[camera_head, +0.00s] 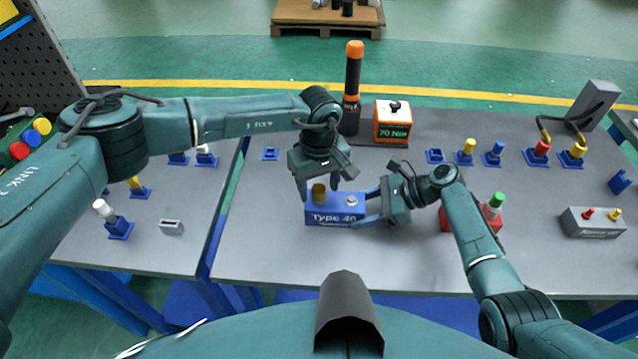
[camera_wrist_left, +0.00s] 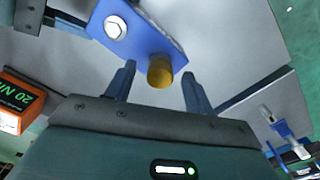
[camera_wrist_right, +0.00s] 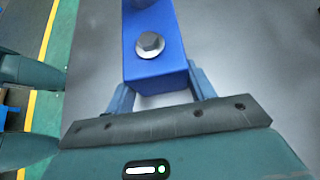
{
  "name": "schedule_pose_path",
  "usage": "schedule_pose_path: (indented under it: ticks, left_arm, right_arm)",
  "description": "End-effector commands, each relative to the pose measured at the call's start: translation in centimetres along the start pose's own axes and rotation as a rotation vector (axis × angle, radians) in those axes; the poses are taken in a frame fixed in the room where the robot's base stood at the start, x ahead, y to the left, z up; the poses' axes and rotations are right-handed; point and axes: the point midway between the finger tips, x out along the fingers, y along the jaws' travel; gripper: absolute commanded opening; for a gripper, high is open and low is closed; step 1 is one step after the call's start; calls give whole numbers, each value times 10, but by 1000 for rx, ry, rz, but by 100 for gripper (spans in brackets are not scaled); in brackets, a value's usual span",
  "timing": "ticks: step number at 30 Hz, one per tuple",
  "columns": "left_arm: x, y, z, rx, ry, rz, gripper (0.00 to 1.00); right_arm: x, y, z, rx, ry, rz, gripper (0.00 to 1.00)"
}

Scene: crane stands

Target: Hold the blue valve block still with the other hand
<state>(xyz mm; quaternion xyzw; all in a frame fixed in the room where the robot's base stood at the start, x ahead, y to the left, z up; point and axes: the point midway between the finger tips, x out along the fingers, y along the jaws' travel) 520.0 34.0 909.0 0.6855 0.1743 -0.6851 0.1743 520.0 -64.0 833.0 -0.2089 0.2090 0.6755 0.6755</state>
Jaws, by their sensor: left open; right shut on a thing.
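My left gripper (camera_head: 318,193) is open above the block's left end. In the left wrist view the brass cap (camera_wrist_left: 160,72) is between its fingers, with a gap at each side.
Behind the block stand a black tool with an orange top (camera_head: 353,75) and an orange "20 Nm" box (camera_head: 393,121). A red block with a green cap (camera_head: 494,206) is right of my right gripper. A grey block (camera_head: 593,222) is farther right. The front table strip is clear.

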Motion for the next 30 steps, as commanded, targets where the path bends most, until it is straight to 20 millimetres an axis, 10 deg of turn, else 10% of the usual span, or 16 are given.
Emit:
schedule_pose_path:
  ticks: [30]
  left_arm:
    - [-50, 0, 0, -1, 0, 0, 53]
  right_arm:
    - [0, 0, 0, 0, 0, 0, 24]
